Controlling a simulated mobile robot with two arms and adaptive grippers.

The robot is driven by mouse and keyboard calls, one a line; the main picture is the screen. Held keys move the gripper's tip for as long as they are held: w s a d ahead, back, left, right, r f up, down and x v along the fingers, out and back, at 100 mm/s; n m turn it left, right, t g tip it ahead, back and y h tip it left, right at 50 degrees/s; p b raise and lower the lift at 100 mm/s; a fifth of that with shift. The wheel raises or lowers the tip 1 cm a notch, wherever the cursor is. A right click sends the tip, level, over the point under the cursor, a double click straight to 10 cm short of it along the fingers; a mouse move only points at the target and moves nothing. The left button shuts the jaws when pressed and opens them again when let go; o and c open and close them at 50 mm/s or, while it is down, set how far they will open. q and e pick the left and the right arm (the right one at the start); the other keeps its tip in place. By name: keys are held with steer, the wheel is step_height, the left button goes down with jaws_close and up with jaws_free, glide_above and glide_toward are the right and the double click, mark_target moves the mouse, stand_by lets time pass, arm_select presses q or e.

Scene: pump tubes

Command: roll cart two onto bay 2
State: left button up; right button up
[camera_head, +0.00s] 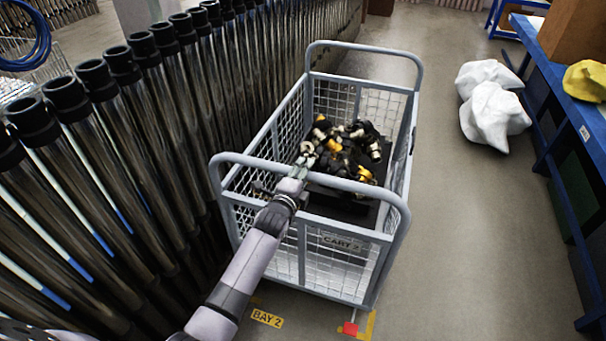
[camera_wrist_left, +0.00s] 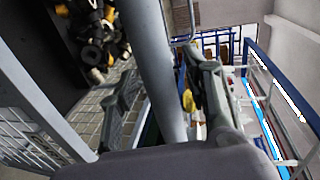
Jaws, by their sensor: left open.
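Cart two (camera_head: 342,243) is a grey wire-mesh cart with a "CART 2" plate and a raised handle at each end. It stands upright on the floor beside the row of tubes. The "BAY 2" floor label (camera_head: 267,318) lies just in front of its near end, with a yellow corner mark (camera_head: 367,327) near its front right corner. The rest of the bay is hidden under the cart. My left gripper (camera_head: 297,170) is open at the near handle bar. In the left wrist view the bar (camera_wrist_left: 155,65) passes between its spread fingers; contact is unclear. My right gripper is out of view.
Dark fittings (camera_head: 345,150) lie inside the cart. Tall black-capped tubes (camera_head: 130,130) line the left side closely. White sacks (camera_head: 490,110) and a blue bench (camera_head: 570,100) stand at right. The floor (camera_head: 460,220) right of the cart is clear.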

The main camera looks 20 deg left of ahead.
arm_select(q)
steer(key=shift+c, duration=0.5)
jaws_close()
